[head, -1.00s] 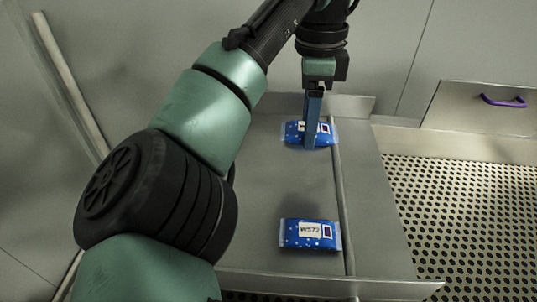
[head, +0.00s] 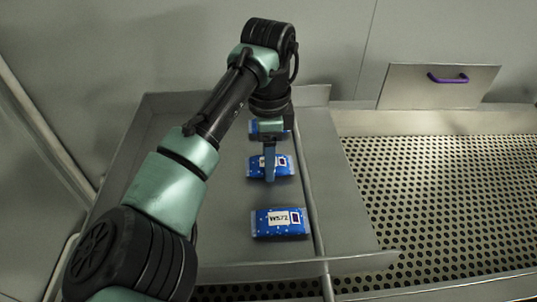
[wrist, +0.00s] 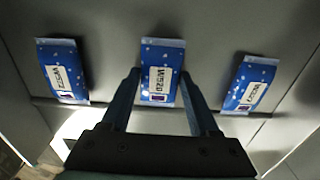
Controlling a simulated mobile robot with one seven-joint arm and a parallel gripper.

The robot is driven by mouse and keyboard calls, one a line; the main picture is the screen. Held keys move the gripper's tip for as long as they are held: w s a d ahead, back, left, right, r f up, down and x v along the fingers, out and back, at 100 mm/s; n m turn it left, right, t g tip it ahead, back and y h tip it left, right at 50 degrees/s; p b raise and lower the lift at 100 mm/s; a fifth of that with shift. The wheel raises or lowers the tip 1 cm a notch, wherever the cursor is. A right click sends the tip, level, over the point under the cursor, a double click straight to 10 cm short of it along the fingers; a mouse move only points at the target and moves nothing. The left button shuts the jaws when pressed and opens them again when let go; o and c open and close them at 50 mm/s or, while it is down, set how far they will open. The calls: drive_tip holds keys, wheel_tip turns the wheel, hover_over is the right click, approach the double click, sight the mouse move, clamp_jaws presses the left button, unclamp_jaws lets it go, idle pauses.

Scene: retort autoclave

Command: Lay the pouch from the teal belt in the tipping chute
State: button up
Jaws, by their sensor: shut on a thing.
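My gripper (head: 269,177) points down over a grey metal tray with low rims, which looks like the tipping chute (head: 222,218). It is shut on a blue pouch (head: 256,168) with a white label. In the wrist view the fingers (wrist: 161,75) stand on both sides of this middle pouch (wrist: 154,58). It lies flat, on or just above the tray floor; I cannot tell whether it touches. No teal belt is in view.
A similar pouch marked W572 (head: 280,223) lies nearer, and another (head: 262,127) lies farther, partly behind my gripper. A raised rib (head: 318,222) runs along the tray's right. Beyond it is a perforated floor (head: 440,200) and a panel with a purple handle (head: 447,79).

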drive_tip(key=o, duration=1.4)
drive_tip(key=shift+c, duration=0.2)
wheel_tip(320, 180, up, 12)
drive_tip(key=b, duration=0.1)
drive_tip(key=shift+b, duration=0.4)
